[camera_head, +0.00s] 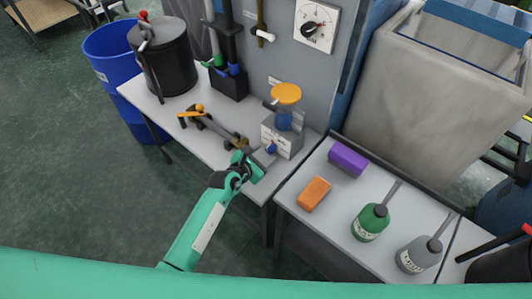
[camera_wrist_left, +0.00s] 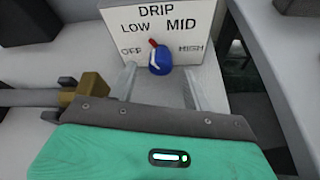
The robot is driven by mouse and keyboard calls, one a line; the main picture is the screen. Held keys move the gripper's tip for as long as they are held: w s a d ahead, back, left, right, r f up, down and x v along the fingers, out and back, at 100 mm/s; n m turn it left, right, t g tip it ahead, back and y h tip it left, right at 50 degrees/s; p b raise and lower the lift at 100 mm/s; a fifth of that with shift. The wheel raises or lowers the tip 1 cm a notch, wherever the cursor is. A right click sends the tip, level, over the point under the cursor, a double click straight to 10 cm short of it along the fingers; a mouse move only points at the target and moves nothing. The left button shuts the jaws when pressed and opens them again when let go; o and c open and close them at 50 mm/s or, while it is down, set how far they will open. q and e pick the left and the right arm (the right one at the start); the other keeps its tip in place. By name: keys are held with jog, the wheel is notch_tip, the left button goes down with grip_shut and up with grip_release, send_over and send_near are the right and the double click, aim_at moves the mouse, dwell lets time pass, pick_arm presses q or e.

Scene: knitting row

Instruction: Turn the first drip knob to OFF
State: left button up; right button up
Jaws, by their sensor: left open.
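The drip knob (camera_wrist_left: 160,60) is blue with a red pointer, on a white panel (camera_wrist_left: 200,50) marked DRIP, OFF, LOW, MID and HIGH. The pointer aims up and slightly left, between LOW and MID. In the head view the knob (camera_head: 271,147) is on the front of a small grey unit (camera_head: 284,140) with an orange top. My left gripper (camera_wrist_left: 159,72) is open, with one finger on each side of the knob; I cannot tell whether either touches it. It also shows in the head view (camera_head: 263,158), close in front of the unit. My right gripper is not in view.
A brown and black tool (camera_head: 212,127) lies left of the unit; its end shows beside my gripper in the wrist view. A grey board with a dial (camera_head: 316,24) stands behind. A side table holds a purple block (camera_head: 348,158), an orange block (camera_head: 314,194) and bottles.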

pick_arm(q)
jog(key=shift+x, duration=1.05)
jog(key=c, duration=1)
